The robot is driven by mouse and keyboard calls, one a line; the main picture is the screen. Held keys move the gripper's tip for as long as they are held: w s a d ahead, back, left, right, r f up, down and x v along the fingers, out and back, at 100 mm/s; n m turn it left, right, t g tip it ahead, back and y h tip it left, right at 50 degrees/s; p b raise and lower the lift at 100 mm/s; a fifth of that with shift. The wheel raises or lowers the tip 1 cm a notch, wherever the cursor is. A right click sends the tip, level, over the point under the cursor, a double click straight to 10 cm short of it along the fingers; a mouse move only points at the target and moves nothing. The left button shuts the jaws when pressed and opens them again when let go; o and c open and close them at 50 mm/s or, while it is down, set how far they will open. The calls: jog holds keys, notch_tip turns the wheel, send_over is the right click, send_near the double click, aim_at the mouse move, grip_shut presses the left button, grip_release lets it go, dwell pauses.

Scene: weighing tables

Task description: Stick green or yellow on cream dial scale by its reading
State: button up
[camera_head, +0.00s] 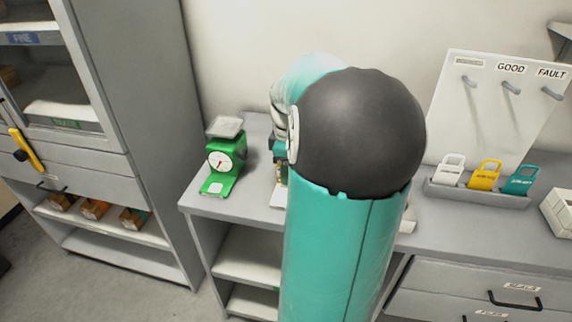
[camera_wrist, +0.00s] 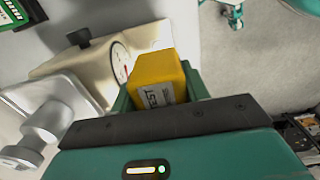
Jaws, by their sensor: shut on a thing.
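The cream dial scale (camera_wrist: 75,62) lies across the left of the wrist view, seen tilted. Its round white dial (camera_wrist: 120,62) is partly covered by the yellow block, and I cannot read it. My gripper (camera_wrist: 160,92) is shut on a yellow block (camera_wrist: 157,72) with a white printed label, held close by the dial. I cannot tell whether the block touches the scale. A grey metal pan (camera_wrist: 48,97) shows at the left. In the head view my arm hides most of the cream scale and the gripper's fingertips.
A green dial scale (camera_head: 222,160) stands left of my arm on the grey table (camera_head: 258,196). White, yellow (camera_head: 484,176) and teal tags stand in a grey tray (camera_head: 470,197) at right, below a hook board (camera_head: 500,120) marked GOOD and FAULT. A grey cabinet (camera_head: 150,110) stands left.

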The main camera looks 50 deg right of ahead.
jog(key=shift+f, duration=1.6)
jog(key=shift+w+f, duration=0.2)
jog(key=shift+f, duration=0.2)
jog(key=shift+s+f, duration=0.15)
jog(key=shift+f, duration=0.25)
jog(key=shift+w+f, duration=0.15)
jog(key=shift+w, duration=0.05)
jog(key=shift+s, duration=0.1)
jog(key=shift+f, duration=0.7)
dwell(0.7)
jog(key=shift+r, duration=0.1)
jog(key=shift+r, duration=3.45)
